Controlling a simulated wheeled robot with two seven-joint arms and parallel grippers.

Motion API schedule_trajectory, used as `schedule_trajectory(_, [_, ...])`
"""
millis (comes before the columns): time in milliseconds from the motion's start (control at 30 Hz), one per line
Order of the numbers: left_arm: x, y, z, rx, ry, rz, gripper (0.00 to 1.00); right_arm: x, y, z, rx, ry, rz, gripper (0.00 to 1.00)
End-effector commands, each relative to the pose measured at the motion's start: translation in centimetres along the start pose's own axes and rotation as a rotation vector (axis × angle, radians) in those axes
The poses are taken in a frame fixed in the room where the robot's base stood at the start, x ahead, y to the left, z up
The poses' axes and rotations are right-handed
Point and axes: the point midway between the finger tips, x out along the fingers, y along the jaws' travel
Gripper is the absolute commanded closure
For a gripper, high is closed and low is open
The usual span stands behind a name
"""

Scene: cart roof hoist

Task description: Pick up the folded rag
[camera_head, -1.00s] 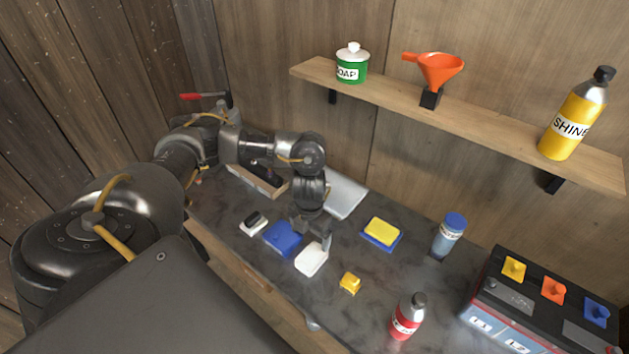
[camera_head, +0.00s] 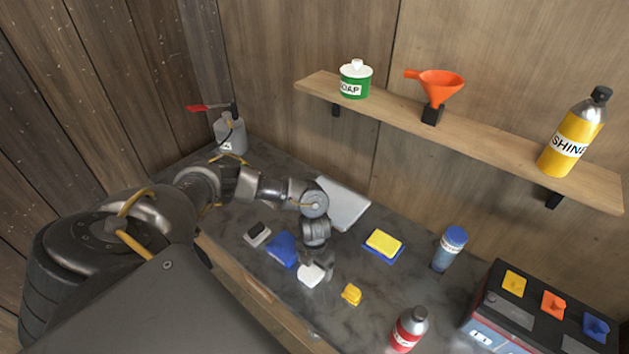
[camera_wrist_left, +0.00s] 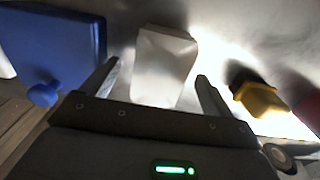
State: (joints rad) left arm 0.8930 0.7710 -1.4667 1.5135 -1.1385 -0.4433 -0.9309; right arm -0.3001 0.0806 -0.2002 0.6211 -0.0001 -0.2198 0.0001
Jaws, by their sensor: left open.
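A white folded piece (camera_head: 309,275), which looks like the folded rag, lies on the dark worktop. It also shows in the left wrist view as a pale block (camera_wrist_left: 163,66), between and beyond the fingertips. My left gripper (camera_head: 322,263) is low over it and hides part of it in the head view. In the left wrist view the gripper (camera_wrist_left: 158,82) is open, with one finger on each side of the rag. Whether the fingers touch it I cannot tell. My right gripper is not in view.
A blue item (camera_head: 281,249) lies just left of the rag and a small yellow piece (camera_head: 351,294) to its right. A red bottle (camera_head: 408,328), a blue-capped container (camera_head: 450,248) and a battery-like box (camera_head: 500,310) stand farther right. A shelf (camera_head: 480,138) runs above.

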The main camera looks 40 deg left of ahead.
Motion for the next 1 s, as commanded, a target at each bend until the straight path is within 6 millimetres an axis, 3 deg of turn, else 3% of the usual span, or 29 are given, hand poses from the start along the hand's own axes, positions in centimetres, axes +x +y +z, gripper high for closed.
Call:
schedule_trajectory(200, [0.09, 0.01, 0.0, 0.0, 0.0, 0.0, 0.13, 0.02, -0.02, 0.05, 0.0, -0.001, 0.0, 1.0])
schedule_trajectory(567, [0.05, 0.02, 0.0, 0.0, 0.0, 0.0, 0.6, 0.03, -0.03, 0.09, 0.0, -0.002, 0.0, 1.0])
schedule_trajectory(1000, [-0.86, 0.02, 0.1, 0.001, -0.003, -0.002, 0.61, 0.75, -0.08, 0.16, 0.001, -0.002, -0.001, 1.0])
